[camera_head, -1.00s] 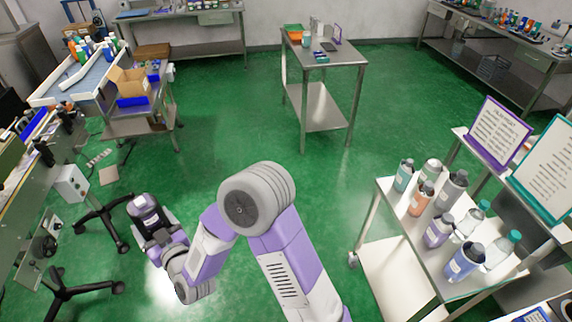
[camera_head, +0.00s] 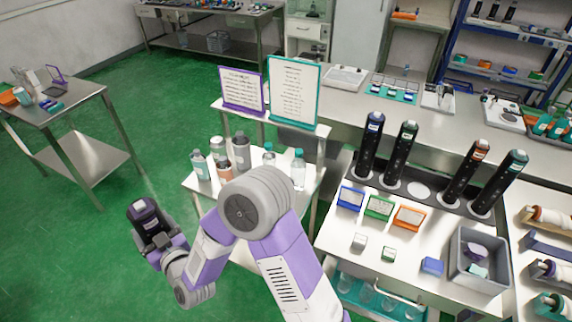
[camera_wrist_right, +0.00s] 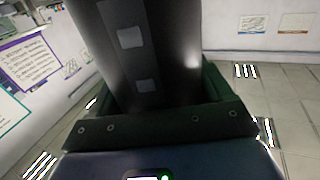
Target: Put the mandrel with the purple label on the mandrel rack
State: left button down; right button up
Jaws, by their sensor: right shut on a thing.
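The mandrel (camera_head: 143,212), a dark cylinder with a purple band and a pale label near its top, is held roughly upright at the lower left of the head view. My right gripper (camera_head: 158,243) is shut on it, over the green floor and away from the rack. In the right wrist view the mandrel (camera_wrist_right: 150,55) fills the middle, between the jaws. The mandrel rack (camera_head: 447,200) is a dark strip on the bench at right. Black mandrels (camera_head: 398,155) with blue, green, orange and teal tops stand in it. A pale round empty place (camera_head: 419,190) shows mid-rack. My left gripper is out of view.
A cart (camera_head: 317,190) with bottles and two framed signs (camera_head: 294,92) stands between the held mandrel and the rack. Coloured blocks (camera_head: 380,207) and a grey bin (camera_head: 487,280) lie in front of the rack. A small table (camera_head: 75,115) stands at left. Open floor surrounds the gripper.

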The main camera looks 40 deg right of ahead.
aim_at(419, 189)
jog(key=z, duration=1.7)
jog(key=i, duration=1)
